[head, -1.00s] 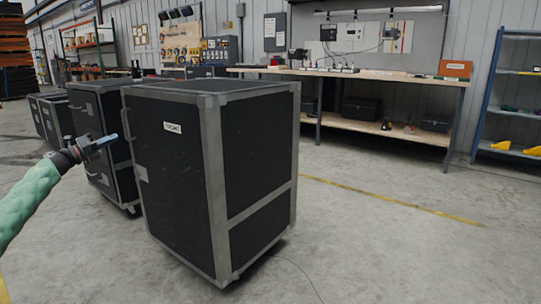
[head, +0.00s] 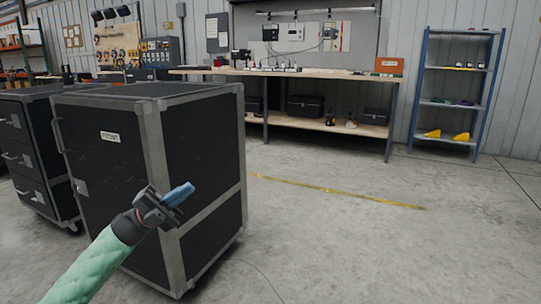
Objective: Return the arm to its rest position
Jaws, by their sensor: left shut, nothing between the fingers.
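My left gripper (head: 181,193) shows in the head view at the end of its green-sleeved arm, which comes in from the lower left. Its blue fingers are together with nothing between them. It appears in front of the lower part of a black case with grey metal edges (head: 105,165). I cannot tell the exact gap between gripper and case. My right gripper is not in view.
Another black case (head: 28,150) on casters stands at the left. A workbench (head: 300,75) stands along the back wall, with a blue shelf rack (head: 424,90) to its right. The concrete floor at the right is clear, with a yellow line (head: 340,191).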

